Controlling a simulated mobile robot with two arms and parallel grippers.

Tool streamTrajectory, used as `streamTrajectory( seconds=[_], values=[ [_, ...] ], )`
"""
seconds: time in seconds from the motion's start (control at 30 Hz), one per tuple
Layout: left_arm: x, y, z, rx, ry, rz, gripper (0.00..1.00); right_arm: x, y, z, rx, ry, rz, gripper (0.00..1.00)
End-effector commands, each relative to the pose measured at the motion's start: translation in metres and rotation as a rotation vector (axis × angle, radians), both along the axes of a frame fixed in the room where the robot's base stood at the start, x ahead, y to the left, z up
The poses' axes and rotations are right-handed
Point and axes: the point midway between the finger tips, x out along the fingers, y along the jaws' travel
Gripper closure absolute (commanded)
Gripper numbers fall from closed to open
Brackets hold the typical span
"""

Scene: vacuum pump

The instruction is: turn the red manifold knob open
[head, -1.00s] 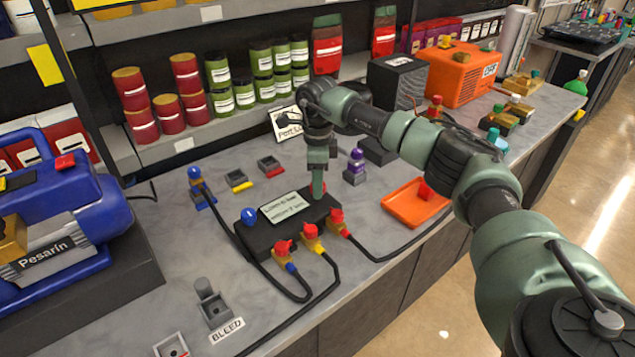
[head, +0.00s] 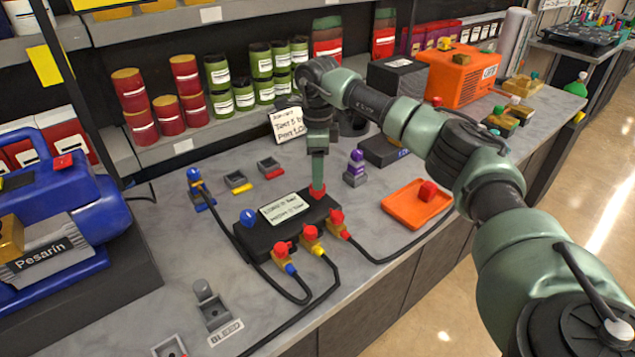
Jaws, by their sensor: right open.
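The dark manifold block (head: 275,233) lies on the grey bench, with a white label plate (head: 284,208) on top. A blue knob (head: 249,217) is at its left end. A red knob (head: 318,191) is at its far right end, partly covered by my right gripper (head: 318,183). That gripper points straight down with its fingertips at the red knob; I cannot tell whether they touch it. It is open. Red-topped hose fittings (head: 311,233) line the block's front edge. My left gripper is not in view.
A blue pump (head: 60,220) stands at the left. An orange tray (head: 405,212) holding a red piece lies to the right, and a purple-topped fitting (head: 356,166) stands behind. Black hoses (head: 390,255) run across the bench front. Shelves with jars are at the back.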

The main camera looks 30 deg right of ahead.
Motion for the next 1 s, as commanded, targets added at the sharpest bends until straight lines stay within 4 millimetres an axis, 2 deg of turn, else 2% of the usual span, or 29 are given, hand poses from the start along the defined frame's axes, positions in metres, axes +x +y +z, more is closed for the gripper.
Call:
streamTrajectory(
  seconds=[0.13, 0.3, 0.83, 0.93, 1.0],
  values=[
    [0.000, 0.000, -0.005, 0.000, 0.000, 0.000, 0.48, 0.001, 0.000, 0.023, 0.000, -0.004, 0.000, 0.43],
    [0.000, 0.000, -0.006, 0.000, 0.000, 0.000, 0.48, 0.000, 0.000, 0.035, 0.000, -0.002, 0.001, 0.43],
    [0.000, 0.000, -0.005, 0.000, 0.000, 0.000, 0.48, 0.000, 0.000, 0.037, 0.000, -0.001, 0.001, 0.43],
    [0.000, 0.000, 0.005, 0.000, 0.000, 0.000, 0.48, 0.000, 0.000, 0.047, 0.000, -0.001, 0.001, 0.43],
    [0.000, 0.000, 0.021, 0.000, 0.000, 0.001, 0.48, 0.000, 0.000, 0.062, 0.000, -0.001, 0.000, 0.43]
  ],
)
